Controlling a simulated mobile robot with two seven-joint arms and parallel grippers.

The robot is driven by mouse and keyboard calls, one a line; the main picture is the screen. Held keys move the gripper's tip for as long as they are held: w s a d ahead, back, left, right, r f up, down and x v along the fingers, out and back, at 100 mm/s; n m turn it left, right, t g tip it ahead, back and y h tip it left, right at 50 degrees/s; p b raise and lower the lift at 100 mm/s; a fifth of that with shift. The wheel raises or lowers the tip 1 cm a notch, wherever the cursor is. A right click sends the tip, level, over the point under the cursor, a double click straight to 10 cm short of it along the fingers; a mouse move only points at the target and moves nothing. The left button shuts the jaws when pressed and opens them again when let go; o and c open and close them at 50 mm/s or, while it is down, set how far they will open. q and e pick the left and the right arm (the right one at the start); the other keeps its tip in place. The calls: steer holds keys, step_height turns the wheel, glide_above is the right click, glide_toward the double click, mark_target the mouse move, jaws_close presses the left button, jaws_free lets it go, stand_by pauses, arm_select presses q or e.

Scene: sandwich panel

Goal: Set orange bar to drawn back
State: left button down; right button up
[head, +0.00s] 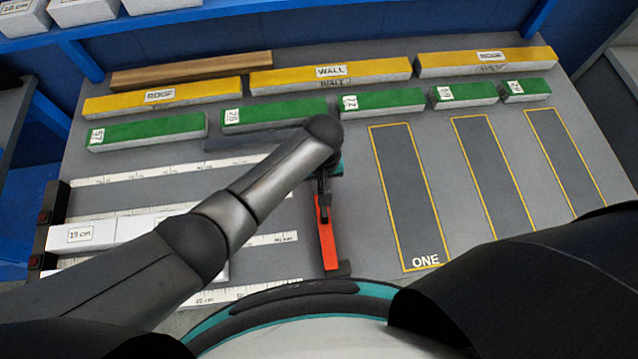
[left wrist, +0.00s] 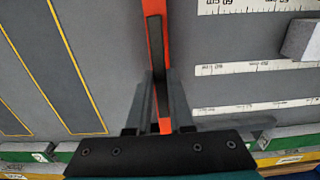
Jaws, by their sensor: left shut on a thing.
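The orange bar (head: 328,245) lies on the grey panel right of the ruled tracks, running up and down the picture, its near end by a small dark block (head: 343,268). My left gripper (head: 323,200) is shut on the bar near its far end. In the left wrist view the orange bar (left wrist: 154,7) passes between the two fingers (left wrist: 158,78) of my left gripper, with a dark strip along its middle. My left forearm hides part of the tracks. My right gripper is not in view.
White blocks, one marked 19 cm (head: 85,236), lie on the ruled tracks at left. Green blocks (head: 275,112) and yellow blocks (head: 330,75) stand in rows behind. Yellow-outlined empty bays, one marked ONE (head: 410,195), lie to the right of the bar.

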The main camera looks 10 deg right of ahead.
arm_select(q)
steer(key=shift+d, duration=0.3)
steer(key=c, duration=0.8)
jaws_free()
steer(key=shift+r, duration=0.1)
steer(key=shift+r, duration=0.25)
step_height(320, 180, up, 15)
steer(key=p, duration=0.3)
steer(key=shift+f, duration=0.2)
